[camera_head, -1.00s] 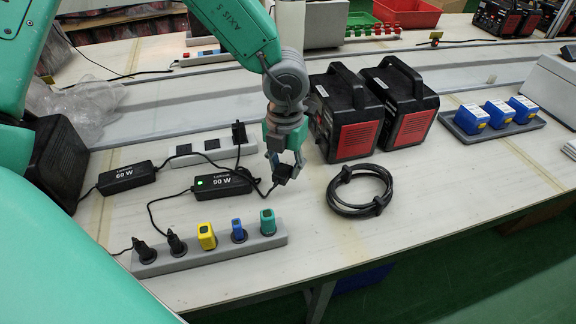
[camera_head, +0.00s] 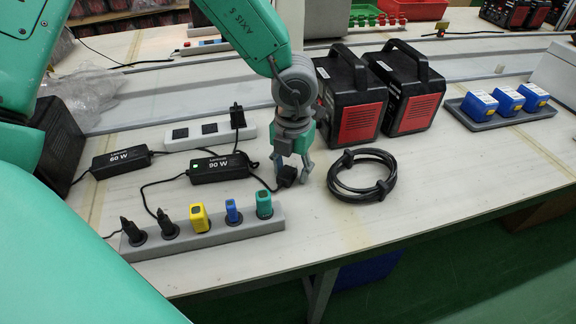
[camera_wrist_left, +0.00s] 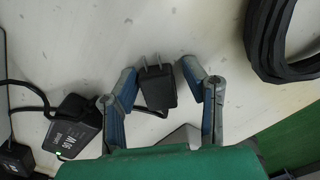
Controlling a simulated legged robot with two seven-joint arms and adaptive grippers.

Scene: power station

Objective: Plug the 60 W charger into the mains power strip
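The 60 W charger (camera_head: 121,161) is a black brick lying flat on the left of the bench, with cables at both ends. The white power strip (camera_head: 190,141) lies behind the chargers, with a black plug (camera_head: 238,116) upright at its right end. My left gripper (camera_head: 291,178) points down at the bench, right of the 90 W charger (camera_head: 219,168). In the left wrist view, its open fingers (camera_wrist_left: 160,72) stand either side of a black two-pronged plug (camera_wrist_left: 157,89) on a cable. I cannot tell which charger that cable belongs to. My right gripper is not in view.
A grey strip (camera_head: 208,238) in front holds black, yellow, blue and green plugs. A coiled black cable (camera_head: 361,177) lies right of my gripper, before two black-red power units (camera_head: 350,100). Blue blocks sit on a tray (camera_head: 505,118). Bare bench lies at the front right.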

